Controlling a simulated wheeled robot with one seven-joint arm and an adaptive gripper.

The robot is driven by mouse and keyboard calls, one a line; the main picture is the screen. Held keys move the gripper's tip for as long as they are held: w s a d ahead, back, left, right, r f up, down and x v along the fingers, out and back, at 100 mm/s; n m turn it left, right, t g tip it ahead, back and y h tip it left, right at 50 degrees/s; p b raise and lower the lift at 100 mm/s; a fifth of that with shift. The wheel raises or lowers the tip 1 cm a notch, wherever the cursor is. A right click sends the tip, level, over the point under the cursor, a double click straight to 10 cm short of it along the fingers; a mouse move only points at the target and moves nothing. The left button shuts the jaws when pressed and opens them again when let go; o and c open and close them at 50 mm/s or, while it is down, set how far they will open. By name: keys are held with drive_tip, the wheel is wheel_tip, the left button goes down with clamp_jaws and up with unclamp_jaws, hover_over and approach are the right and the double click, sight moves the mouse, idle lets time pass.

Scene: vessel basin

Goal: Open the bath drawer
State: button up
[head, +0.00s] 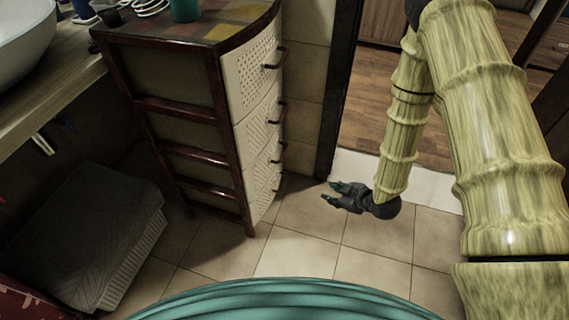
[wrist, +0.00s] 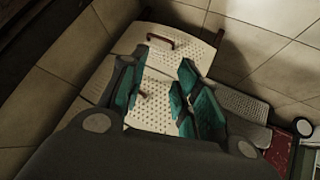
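A tall drawer cabinet (head: 180,110) with a dark reddish-brown frame stands left of centre in the head view. Its front has several white perforated drawers, with a top drawer (head: 251,75) and lower ones, all looking shut. Each has a small dark handle, such as the top one (head: 275,59). My gripper (head: 328,193) is open and empty, to the right of the cabinet's lower front and apart from it. In the wrist view my gripper (wrist: 160,95) has its teal fingers spread, with white drawer fronts (wrist: 190,52) and a brown handle (wrist: 174,38) beyond them.
A grey lidded hamper (head: 85,225) stands on the tiled floor at the left, below a wooden counter (head: 50,85) with a white basin (head: 25,35). A teal cup (head: 185,10) stands on the cabinet top. A dark door frame (head: 342,90) rises behind my gripper. Floor tiles (head: 300,250) in front are clear.

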drive_tip(key=w+a+f+n+t+y+b, duration=0.1)
drive_tip(key=w+a+f+n+y+b, duration=0.2)
drive_tip(key=w+n+b, duration=0.55)
drive_tip(key=n+g+y+b, duration=0.4)
drive_tip(key=n+y+b, duration=0.2)
drive_tip(key=n+b, duration=0.8)
approach(285, 152)
drive_tip(key=shift+w+a+f+m+b, duration=0.35)
drive_tip(key=shift+w+a+f+b, duration=0.15)
drive_tip(key=shift+a+b, duration=0.85)
drive_tip(key=shift+w+a+f+m+b, duration=0.4)
drive_tip(key=shift+a+b, duration=0.55)
drive_tip(key=shift+a, duration=0.85)
drive_tip(key=shift+w+a+f+m+b, duration=0.3)
drive_tip(key=shift+w+a+f+b, duration=0.25)
drive_tip(key=shift+a+b, duration=0.8)
drive_tip(key=shift+a, duration=0.2)
clamp_jaws()
